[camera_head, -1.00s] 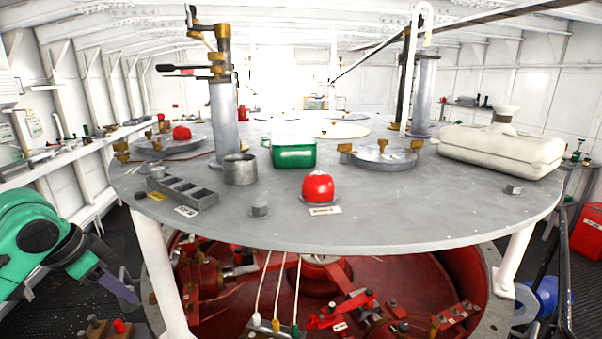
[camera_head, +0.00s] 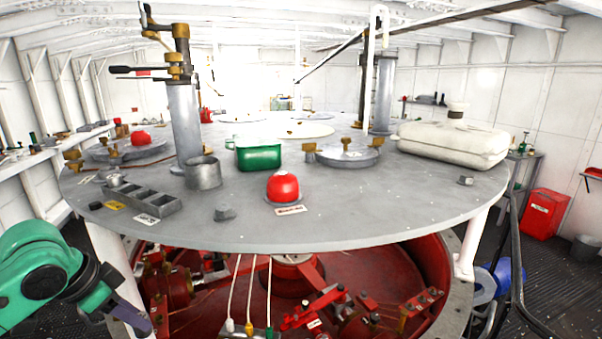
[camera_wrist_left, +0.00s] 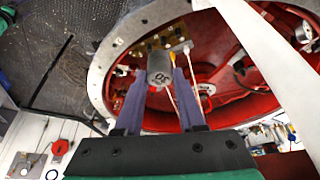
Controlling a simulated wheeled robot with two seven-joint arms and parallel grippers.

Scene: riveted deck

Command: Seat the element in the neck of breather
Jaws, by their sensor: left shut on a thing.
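My left gripper (camera_head: 138,318) is low at the left, below the edge of the round grey deck table (camera_head: 360,215). In the left wrist view, its purple fingers (camera_wrist_left: 158,85) are shut on a grey cylinder (camera_wrist_left: 160,66) with dark marks on its end, apparently the element. In the head view the cylinder cannot be made out. No label reading "breather" is legible. A red dome (camera_head: 283,187) with a tag stands near the table's front edge, and an open grey cup (camera_head: 203,173) stands left of it. I cannot tell which is the breather. My right gripper is not in view.
A slotted grey tray (camera_head: 142,199), a green box (camera_head: 258,154), a lidded plate (camera_head: 345,155) and a white canister (camera_head: 455,143) stand on the table. A tall post (camera_head: 184,120) rises behind the cup. Below is a red well (camera_head: 330,275) with hanging cables.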

